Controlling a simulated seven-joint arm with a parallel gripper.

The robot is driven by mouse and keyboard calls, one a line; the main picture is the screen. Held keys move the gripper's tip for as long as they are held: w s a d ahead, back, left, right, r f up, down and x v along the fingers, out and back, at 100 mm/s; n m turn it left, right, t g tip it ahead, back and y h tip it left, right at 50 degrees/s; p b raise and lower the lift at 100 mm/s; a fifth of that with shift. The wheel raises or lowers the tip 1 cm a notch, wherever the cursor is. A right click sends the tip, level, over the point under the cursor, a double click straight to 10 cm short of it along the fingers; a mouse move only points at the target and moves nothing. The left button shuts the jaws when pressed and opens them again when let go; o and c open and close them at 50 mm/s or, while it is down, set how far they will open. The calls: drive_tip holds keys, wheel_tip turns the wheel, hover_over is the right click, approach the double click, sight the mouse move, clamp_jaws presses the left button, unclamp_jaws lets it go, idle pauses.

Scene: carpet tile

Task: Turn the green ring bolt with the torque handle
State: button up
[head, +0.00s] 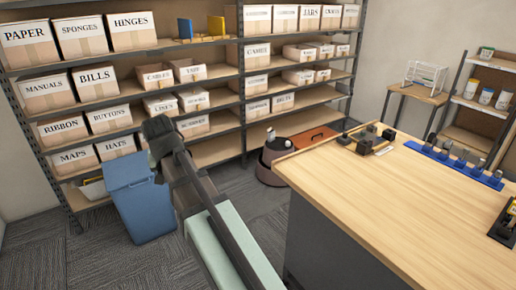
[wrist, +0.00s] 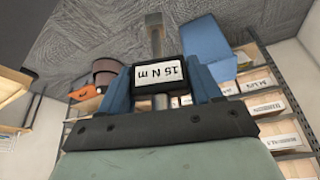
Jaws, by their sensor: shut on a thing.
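My gripper (wrist: 162,82) shows in the wrist view with its two blue fingers shut on the torque handle (wrist: 167,72). The handle has a black block with a white label that reads "15 N m" upside down, and a grey metal shaft that sticks out past the fingers. In the head view my arm reaches away to the left of the table, and its dark end (head: 160,135) is over the floor near the blue bin and the shelves. The handle cannot be made out there. I cannot make out a green ring bolt in either view.
A wooden table (head: 400,220) fills the right. On it are a blue rack (head: 452,165) with several grey-topped pieces, dark fixtures (head: 366,140) at the far edge and a black item (head: 506,222) at right. A blue bin (head: 140,205) stands before shelves of labelled boxes.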

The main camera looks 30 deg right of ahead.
drive_tip(key=w+d+r+m+g+h, duration=0.1)
drive_tip(key=w+d+r+m, duration=0.15)
drive_tip(key=d, duration=1.15)
drive_tip(key=w+d+r+m+g+h, duration=0.1)
drive_tip(key=w+d+m, duration=0.25)
drive_tip(key=d, duration=1.05)
drive_tip(key=w+d+r+m+g+h, duration=0.15)
drive_tip(key=d+m, duration=0.25)
drive_tip(key=d, duration=1)
drive_tip(key=s+d+r+m, duration=0.1)
drive_tip(key=s+d+m, duration=0.2)
drive_tip(key=d, duration=1)
drive_tip(key=s+d+r+m+g, duration=0.1)
drive_tip(key=s+d+m, duration=0.1)
drive_tip(key=s+d, duration=0.6)
drive_tip(key=s+d+r+m+g, duration=0.1)
drive_tip(key=s+d+m, duration=0.2)
drive_tip(key=d, duration=1.7)
drive_tip(key=shift+s+m, duration=0.3)
drive_tip(key=shift+s, duration=0.95)
drive_tip(key=shift+f+g+y, duration=0.15)
drive_tip(key=shift+g+y, duration=0.1)
